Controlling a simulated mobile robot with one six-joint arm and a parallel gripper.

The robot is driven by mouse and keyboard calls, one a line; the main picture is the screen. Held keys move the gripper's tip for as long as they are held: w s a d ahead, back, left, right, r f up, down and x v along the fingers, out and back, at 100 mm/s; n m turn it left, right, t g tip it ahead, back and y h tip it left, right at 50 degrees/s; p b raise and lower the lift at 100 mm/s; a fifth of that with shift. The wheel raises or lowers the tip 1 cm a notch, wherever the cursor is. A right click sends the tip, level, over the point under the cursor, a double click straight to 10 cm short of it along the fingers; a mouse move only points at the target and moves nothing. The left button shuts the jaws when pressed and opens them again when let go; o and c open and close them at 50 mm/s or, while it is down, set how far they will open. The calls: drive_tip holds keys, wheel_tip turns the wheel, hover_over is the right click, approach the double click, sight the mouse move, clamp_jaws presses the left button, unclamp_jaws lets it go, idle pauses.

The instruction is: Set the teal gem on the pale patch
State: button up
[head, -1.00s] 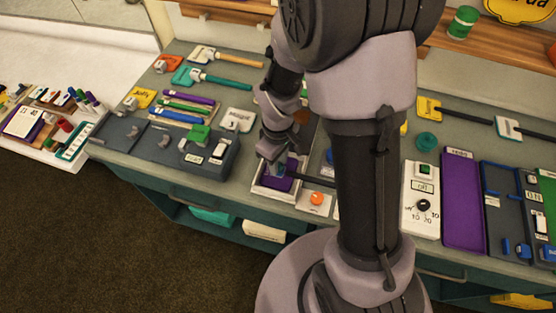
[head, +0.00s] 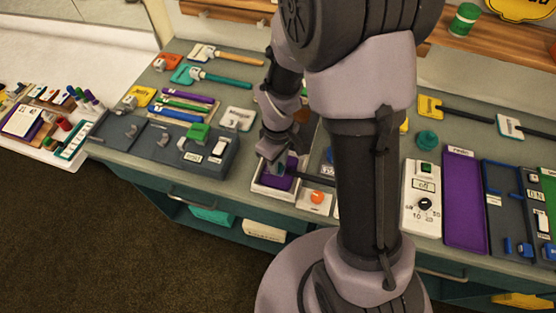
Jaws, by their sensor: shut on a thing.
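My gripper (head: 279,166) points down over a white-rimmed tray (head: 259,188) with a purple inside (head: 276,181), left of my arm's column in the head view. It is shut on a small bluish thing (head: 290,163), which looks like the teal gem, though the jaws hide most of it. I cannot tell whether the thing touches the purple surface. No pale patch can be made out clearly; my gripper and wrist cover part of the tray.
A dark box with a green block (head: 198,132) stands left of the tray. A small board with an orange knob (head: 317,197) is close on its right. A white dial panel (head: 421,205) and a purple tray (head: 464,205) lie beyond my arm. The bench's front edge is close below.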

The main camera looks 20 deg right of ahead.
drive_tip(key=shift+f, duration=0.15)
idle(0.8)
drive_tip(key=o, duration=1.2)
drive_tip(key=shift+o, duration=0.2)
wheel_tip(320, 180, up, 8)
drive_tip(key=p, duration=0.6)
drive_tip(key=shift+p, duration=0.3)
